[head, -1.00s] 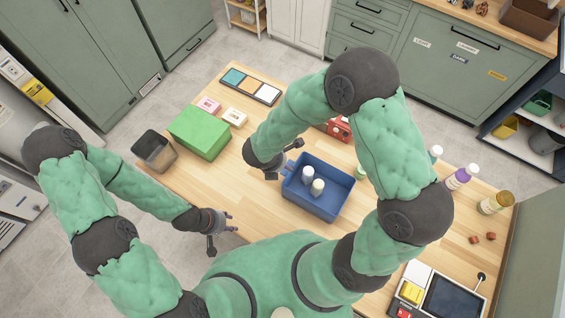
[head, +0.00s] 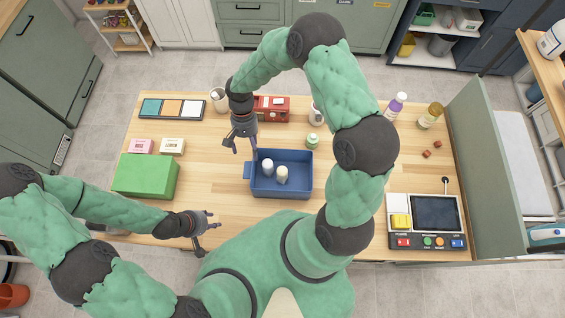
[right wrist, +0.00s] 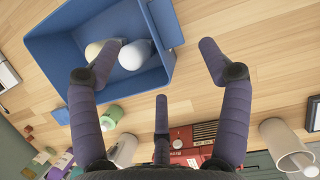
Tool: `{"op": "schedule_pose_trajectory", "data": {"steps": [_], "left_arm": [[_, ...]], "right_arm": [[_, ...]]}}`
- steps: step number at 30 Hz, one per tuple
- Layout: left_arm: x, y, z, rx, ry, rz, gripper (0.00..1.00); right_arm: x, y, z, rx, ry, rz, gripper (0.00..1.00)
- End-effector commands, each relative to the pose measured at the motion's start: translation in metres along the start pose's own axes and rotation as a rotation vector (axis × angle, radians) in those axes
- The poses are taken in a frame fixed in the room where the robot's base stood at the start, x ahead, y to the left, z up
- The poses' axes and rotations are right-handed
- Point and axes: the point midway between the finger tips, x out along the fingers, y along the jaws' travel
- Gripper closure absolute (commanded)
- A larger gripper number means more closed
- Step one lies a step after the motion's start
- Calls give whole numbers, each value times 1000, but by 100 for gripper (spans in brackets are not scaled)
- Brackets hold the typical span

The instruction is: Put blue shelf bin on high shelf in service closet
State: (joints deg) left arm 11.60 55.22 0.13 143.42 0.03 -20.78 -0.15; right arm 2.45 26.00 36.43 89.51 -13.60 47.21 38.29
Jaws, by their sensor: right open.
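The blue shelf bin (head: 281,190) stands upright on the wooden table, with two pale cylinders inside and a tab handle (head: 248,170) on its left side. My right gripper (head: 243,146) is open and empty just beyond the bin's far left corner. In the right wrist view the bin (right wrist: 60,55) is at upper left; its tab (right wrist: 163,20) lies between the two long spread fingers (right wrist: 160,50), farther off than the fingertips. One finger overlaps the bin in that view. My left gripper (head: 205,232) is open and empty near the table's front edge, left of the bin.
A green box (head: 146,176) stands at left, a red box (head: 271,108) and small green jar (head: 313,141) behind the bin. A control panel (head: 426,220) is at right, bottles (head: 396,105) at back right. Dark blue shelving (head: 455,45) stands beyond.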

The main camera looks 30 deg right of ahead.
Motion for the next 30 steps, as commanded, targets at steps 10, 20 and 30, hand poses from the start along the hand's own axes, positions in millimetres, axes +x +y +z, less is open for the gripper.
{"op": "schedule_pose_trajectory", "data": {"steps": [10, 20, 30], "left_arm": [[10, -4, 0, 0, -1, 0, 60], [25, -9, -1, 0, -1, 0, 60], [38, -14, -1, 0, 0, 0, 60]], "right_arm": [[20, -4, -3, 128, -27, -37, 22], [56, -6, -2, 126, -24, -38, 22], [95, -4, 4, 124, -26, -36, 22]]}}
